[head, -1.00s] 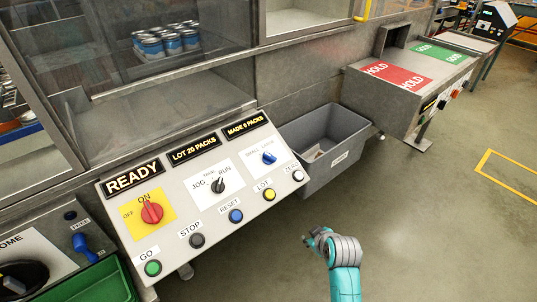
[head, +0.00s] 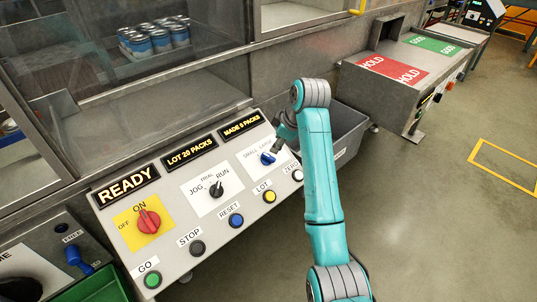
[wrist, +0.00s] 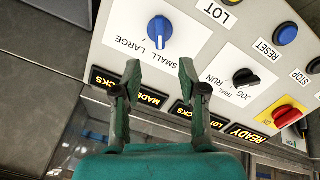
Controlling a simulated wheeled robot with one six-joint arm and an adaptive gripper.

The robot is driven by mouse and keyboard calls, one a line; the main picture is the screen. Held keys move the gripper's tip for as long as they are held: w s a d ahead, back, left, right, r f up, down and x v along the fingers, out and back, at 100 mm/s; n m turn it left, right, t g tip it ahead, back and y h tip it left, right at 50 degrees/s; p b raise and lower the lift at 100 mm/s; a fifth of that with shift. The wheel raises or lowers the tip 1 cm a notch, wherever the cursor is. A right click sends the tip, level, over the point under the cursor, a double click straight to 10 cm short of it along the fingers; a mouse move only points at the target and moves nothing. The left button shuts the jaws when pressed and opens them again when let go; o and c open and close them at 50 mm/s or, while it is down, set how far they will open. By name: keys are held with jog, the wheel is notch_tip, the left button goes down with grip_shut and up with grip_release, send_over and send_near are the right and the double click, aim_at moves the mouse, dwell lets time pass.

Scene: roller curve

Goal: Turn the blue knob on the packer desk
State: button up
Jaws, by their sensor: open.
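The blue knob (head: 268,158) sits on the light grey sloped panel, on a white plate marked SMALL and LARGE, at the panel's right side. In the wrist view the blue knob (wrist: 159,32) is just beyond and between the fingertips, its white pointer line toward the SMALL and LARGE lettering. My gripper (head: 282,138) is over the right end of the panel near the knob and is partly hidden by my own arm. In the wrist view my gripper (wrist: 160,72) is open and empty, its fingers apart and clear of the knob.
A black JOG/RUN knob (head: 216,190) and a red ON/OFF knob (head: 149,221) are to the left. A row of buttons, including yellow LOT (head: 269,196) and white ZERO (head: 297,175), lines the lower edge. A grey bin (head: 347,135) stands right of the panel.

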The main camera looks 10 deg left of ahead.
aim_at(269, 156)
jog(key=x, duration=1)
jog(key=shift+f, duration=0.1)
grip_shut()
